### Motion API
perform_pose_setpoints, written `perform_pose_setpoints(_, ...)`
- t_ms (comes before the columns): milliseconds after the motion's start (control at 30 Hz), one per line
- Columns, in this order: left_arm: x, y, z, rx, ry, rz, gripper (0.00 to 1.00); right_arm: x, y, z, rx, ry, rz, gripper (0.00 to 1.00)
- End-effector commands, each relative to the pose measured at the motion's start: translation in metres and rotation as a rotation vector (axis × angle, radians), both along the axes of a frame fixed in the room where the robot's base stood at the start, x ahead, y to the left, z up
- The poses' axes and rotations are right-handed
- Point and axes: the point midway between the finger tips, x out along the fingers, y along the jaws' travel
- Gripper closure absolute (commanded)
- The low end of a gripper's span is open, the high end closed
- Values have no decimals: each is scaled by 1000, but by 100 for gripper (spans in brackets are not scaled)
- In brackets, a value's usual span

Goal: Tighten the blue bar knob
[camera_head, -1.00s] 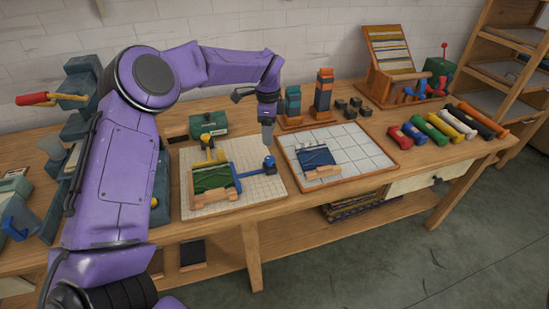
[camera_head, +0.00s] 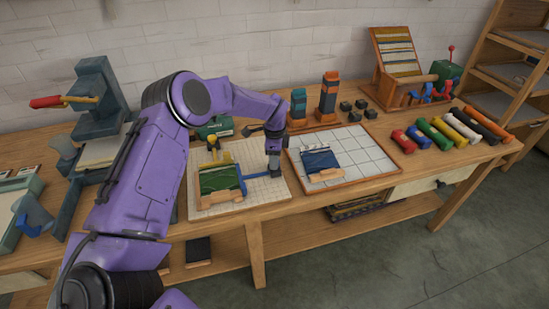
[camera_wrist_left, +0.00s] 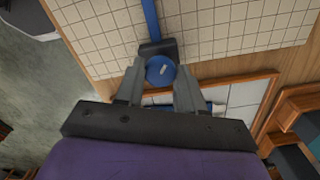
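The blue bar (camera_head: 256,176) runs from the green piece (camera_head: 219,178) towards the right side of a white gridded board (camera_head: 246,202). In the left wrist view the round blue bar knob (camera_wrist_left: 160,70) sits on a dark block at the bar's end, with a small pale mark on top. My left gripper (camera_head: 274,168) points down over that end in the head view and mostly hides the knob. In the left wrist view its fingers (camera_wrist_left: 160,76) stand on either side of the knob, very close to it; I cannot tell whether they press on it. My right gripper is not in view.
A yellow clamp (camera_head: 214,150) stands at the back of the green piece. A wood-framed tiled tray (camera_head: 380,178) with a blue piece (camera_head: 320,160) lies just right. Orange and teal blocks (camera_head: 328,96) stand behind. Several coloured rolls (camera_head: 449,131) lie at the right.

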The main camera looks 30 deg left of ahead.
Motion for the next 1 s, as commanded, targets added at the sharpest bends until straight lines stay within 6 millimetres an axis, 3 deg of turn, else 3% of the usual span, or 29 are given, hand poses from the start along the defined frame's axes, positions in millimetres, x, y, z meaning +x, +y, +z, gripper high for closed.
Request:
perform_pose_setpoints(67,0,0,0,0,0,0,93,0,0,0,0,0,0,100)
perform_pose_setpoints(467,0,0,-2,-1,-2,-65,93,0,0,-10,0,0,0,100)
perform_pose_setpoints(1000,0,0,-2,0,-4,-515,93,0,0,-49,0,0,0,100)
